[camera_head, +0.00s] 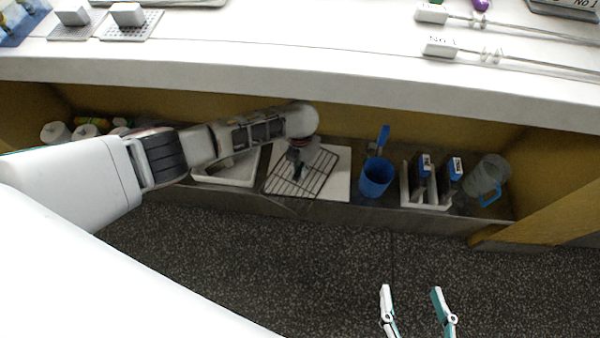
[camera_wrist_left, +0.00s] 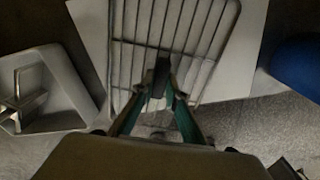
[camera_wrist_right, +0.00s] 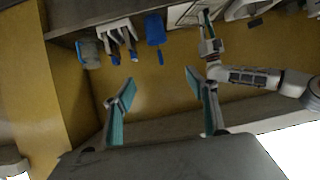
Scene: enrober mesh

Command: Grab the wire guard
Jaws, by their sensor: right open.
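The wire guard (camera_head: 316,183), a dark wire grid, is over a white board (camera_head: 341,184) on the low shelf under the counter. In the left wrist view the guard (camera_wrist_left: 206,22) fills the upper middle, with a dark block-like grip (camera_wrist_left: 162,72) at its near side. My left gripper (camera_head: 298,168) reaches down to the guard. Its fingers (camera_wrist_left: 161,92) are closed in on the dark grip. I cannot tell whether the guard rests on the board or hangs just above it. My right gripper (camera_head: 415,290) is open and empty, over the speckled floor, away from the guard.
A white tray (camera_head: 240,181) is left of the guard. A blue container (camera_head: 376,178), a white rack (camera_head: 427,205) with blue-topped tools and a clear jug (camera_head: 487,175) stand to the right. The counter (camera_head: 300,70) overhangs the shelf. The floor in front is clear.

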